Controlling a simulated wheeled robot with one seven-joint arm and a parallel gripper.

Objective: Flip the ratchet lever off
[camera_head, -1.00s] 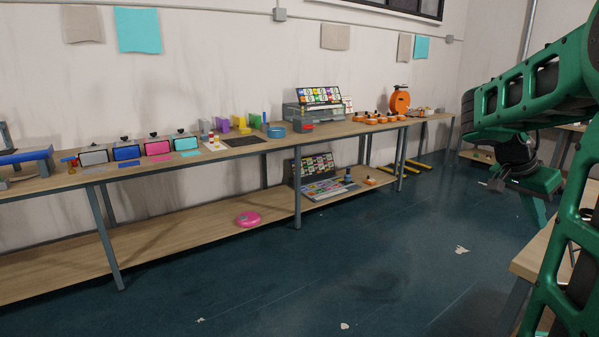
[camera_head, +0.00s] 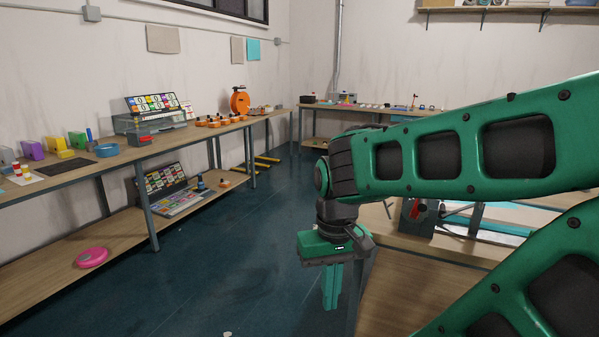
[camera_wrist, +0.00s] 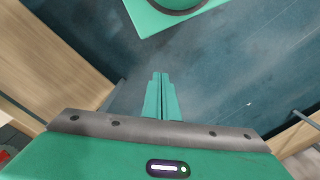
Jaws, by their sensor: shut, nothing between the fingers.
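My gripper (camera_head: 331,303) hangs pointing down over the floor, beside the left edge of the near workbench. In the wrist view its green fingers (camera_wrist: 161,76) are together with nothing between them. A grey metal fixture with a red part (camera_head: 418,209) stands on that workbench, to the right of the gripper and partly behind my arm. I cannot tell whether it holds the ratchet lever. No ratchet lever can be made out for certain.
The near workbench (camera_head: 385,290) is on the right, with teal strips on it. A long two-level bench (camera_head: 165,146) runs along the left wall, carrying boxes and an orange reel (camera_head: 240,100). A pink disc (camera_head: 92,257) lies on its lower shelf. Blue floor between is mostly clear.

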